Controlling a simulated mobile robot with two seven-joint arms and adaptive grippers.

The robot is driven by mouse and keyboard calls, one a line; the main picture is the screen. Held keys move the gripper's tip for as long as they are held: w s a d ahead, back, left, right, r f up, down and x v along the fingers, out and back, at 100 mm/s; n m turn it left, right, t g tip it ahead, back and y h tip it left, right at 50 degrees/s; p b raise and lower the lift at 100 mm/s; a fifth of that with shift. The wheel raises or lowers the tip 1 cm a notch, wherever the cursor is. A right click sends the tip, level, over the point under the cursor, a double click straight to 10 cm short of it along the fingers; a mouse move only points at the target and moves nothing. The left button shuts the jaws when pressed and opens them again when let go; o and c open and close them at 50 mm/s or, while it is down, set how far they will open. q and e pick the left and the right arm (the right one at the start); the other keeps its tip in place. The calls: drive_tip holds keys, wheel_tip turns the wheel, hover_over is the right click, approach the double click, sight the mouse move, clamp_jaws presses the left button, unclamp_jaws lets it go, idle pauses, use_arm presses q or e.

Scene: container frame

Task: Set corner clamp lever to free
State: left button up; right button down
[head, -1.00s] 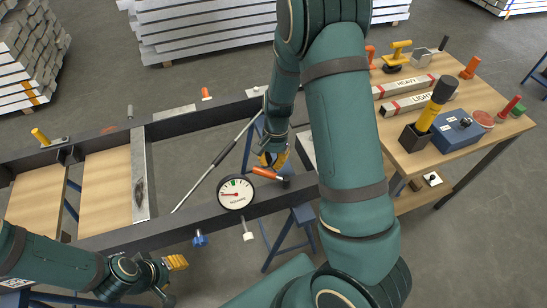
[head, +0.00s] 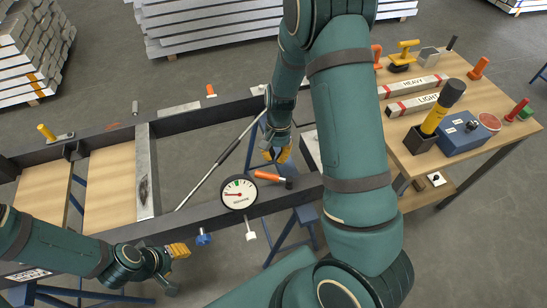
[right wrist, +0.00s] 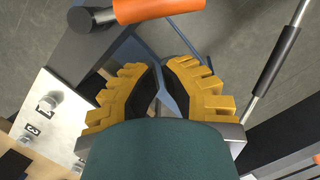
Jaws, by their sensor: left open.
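An orange lever (head: 268,176) with a dark pivot end lies on the near right part of the dark frame (head: 300,192), just behind a round dial gauge (head: 239,193). The lever runs roughly sideways in the head view. In the right wrist view the orange lever (right wrist: 160,9) crosses the top edge, beyond my fingertips. My right gripper (head: 277,154) is above and behind the lever, apart from it; its yellow fingers (right wrist: 158,72) are spread and empty. My left gripper (head: 180,250) is open and empty at the frame's near side.
A yellow handle (head: 46,131) and another orange handle (head: 210,89) stand on the frame's far side. A blue knob (head: 204,239) and a white block (head: 250,230) hang below the near rail. A wooden workbench (head: 400,165) with tools is at right. A thin rod (head: 220,160) crosses the frame.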

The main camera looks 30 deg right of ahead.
use_arm(q)
drive_tip(key=shift+w+d+r+p, duration=0.1)
drive_tip(key=shift+w+r+p, duration=0.2)
drive_tip(key=shift+r+p, duration=0.25)
drive_tip(key=shift+w+r+p, duration=0.3)
drive_tip(key=shift+r+p, duration=0.15)
drive_tip(key=shift+r, duration=0.15)
use_arm(e)
drive_tip(key=v, duration=1)
drive_tip(key=shift+w+d, duration=0.2)
